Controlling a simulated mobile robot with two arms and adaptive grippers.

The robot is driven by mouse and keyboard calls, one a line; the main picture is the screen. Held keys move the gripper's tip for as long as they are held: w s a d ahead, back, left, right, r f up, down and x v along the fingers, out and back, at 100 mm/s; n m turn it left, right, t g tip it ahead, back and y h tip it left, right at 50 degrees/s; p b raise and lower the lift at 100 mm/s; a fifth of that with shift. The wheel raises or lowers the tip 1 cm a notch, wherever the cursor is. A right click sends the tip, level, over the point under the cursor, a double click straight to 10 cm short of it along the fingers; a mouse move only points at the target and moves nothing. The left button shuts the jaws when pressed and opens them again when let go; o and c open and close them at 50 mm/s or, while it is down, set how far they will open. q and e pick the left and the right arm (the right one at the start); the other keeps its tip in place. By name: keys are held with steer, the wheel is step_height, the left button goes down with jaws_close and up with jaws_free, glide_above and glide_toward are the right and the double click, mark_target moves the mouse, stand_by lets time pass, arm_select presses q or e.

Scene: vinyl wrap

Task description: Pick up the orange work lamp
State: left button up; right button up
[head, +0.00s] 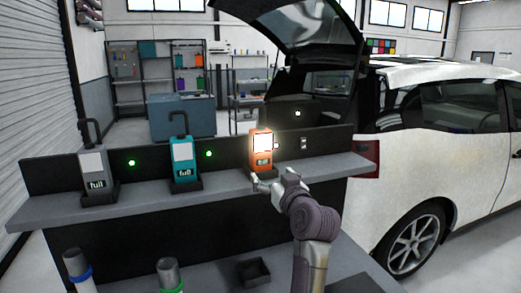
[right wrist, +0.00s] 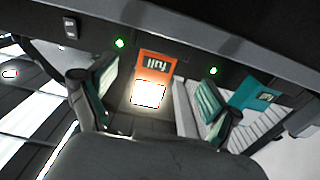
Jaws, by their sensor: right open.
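The orange work lamp (head: 262,158) stands upright in a dark holder at the right part of the grey shelf, its light panel glowing. My right gripper (head: 268,182) is open just in front of the lamp's lower part, and its fingers cover some of the holder. In the right wrist view the orange lamp (right wrist: 156,63) appears upside down, between my two spread fingers (right wrist: 150,100) and beyond them, with no clear contact. My left gripper is not in view.
A teal lamp (head: 183,160) and a grey lamp (head: 93,165) stand in holders farther left on the shelf (head: 140,192). A dark back panel (head: 225,150) rises behind them. Below are two capped tubes and a small black tray (head: 253,271). A white car (head: 440,140) stands at right.

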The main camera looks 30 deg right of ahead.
mark_target(263, 164)
steer(key=x, duration=0.4)
steer(key=shift+p, duration=0.3)
steer(key=shift+w+d+r+p, duration=0.1)
steer(key=shift+w+r+p, duration=0.1)
steer(key=shift+w+p, duration=0.2)
steer(key=x, duration=0.2)
steer(key=p+x, duration=0.1)
steer(key=shift+w+d+r+p, duration=0.1)
steer(key=shift+w+r+p, duration=0.1)
steer(key=shift+w+p, duration=0.15)
steer(key=shift+w+d+f, duration=0.1)
steer(key=shift+w+f, duration=0.05)
steer(key=shift+w, duration=0.35)
steer(key=c, duration=1.5)
